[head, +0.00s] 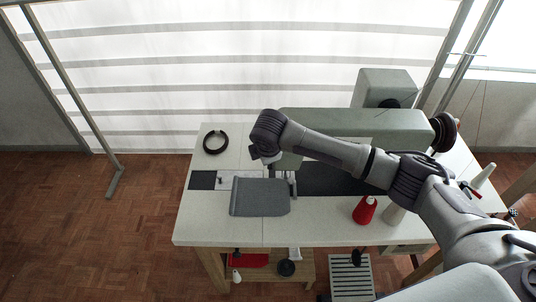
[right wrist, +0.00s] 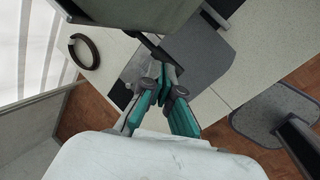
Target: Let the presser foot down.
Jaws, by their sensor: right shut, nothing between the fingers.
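The pale green sewing machine (head: 350,122) stands on the white table. Its head also shows at the top left of the right wrist view (right wrist: 125,12). A dark lever-like part (right wrist: 152,46) sticks out below the head; I cannot tell if it is the presser foot lifter. A grey cloth piece (head: 258,197) lies by the needle area and shows in the right wrist view (right wrist: 200,48). The presser foot is not clear, so its height cannot be told. My right gripper (right wrist: 161,72) is shut and empty, its tips close to the dark part; contact is unclear. My left gripper is not in view.
A black ring (head: 215,142) lies at the table's back left. The handwheel (head: 445,132) is at the machine's right end. The table's front left is clear.

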